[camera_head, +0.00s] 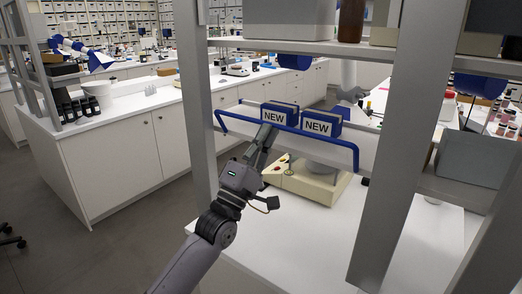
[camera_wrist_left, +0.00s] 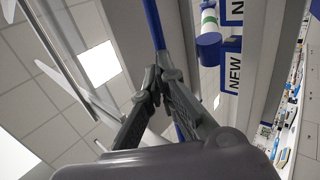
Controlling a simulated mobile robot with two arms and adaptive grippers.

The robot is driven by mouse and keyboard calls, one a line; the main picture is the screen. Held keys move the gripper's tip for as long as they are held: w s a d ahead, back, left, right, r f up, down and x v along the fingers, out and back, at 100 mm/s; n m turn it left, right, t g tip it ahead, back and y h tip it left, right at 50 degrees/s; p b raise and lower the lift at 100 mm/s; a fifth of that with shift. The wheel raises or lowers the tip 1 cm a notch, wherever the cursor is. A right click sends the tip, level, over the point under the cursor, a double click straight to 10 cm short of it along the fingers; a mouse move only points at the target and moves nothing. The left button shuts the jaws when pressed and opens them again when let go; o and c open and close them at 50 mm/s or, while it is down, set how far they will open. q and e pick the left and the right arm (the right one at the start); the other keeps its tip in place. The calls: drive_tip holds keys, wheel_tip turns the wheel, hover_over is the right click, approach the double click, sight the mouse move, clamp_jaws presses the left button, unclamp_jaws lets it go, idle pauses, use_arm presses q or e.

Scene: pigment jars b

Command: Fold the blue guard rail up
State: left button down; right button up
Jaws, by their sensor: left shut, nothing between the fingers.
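The blue guard rail (camera_head: 338,143) runs along the front of a shelf in the head view, crossing in front of the lower part of two blue-and-white boxes marked NEW. My left gripper (camera_head: 266,134) reaches up from below to the rail's left half, in front of the left box. In the left wrist view, the gripper's fingertips (camera_wrist_left: 157,80) meet, shut with nothing between them. The blue rail (camera_wrist_left: 152,25) passes right behind the fingertips; whether they touch it I cannot tell. My right gripper is not in view.
The left NEW box (camera_head: 279,115) and right NEW box (camera_head: 320,124) stand on the shelf behind the rail. Grey uprights (camera_head: 197,120) and (camera_head: 395,150) frame the shelf. A cream bench device (camera_head: 305,183) stands on the white worktop below. An upper shelf (camera_head: 300,46) holds grey boxes.

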sight(271, 123)
use_arm(q)
drive_tip(key=b+x, duration=0.2)
drive_tip(key=x, duration=0.1)
drive_tip(key=shift+w+d+r+b, duration=0.1)
drive_tip(key=shift+b, duration=0.25)
drive_tip(key=shift+w+d+r+b, duration=0.2)
drive_tip(key=shift+w+b, duration=0.05)
drive_tip(key=shift+b, duration=0.05)
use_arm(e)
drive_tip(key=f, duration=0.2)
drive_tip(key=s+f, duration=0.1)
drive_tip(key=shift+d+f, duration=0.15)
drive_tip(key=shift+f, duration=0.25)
use_arm(q)
drive_tip(key=shift+w+r, duration=0.1)
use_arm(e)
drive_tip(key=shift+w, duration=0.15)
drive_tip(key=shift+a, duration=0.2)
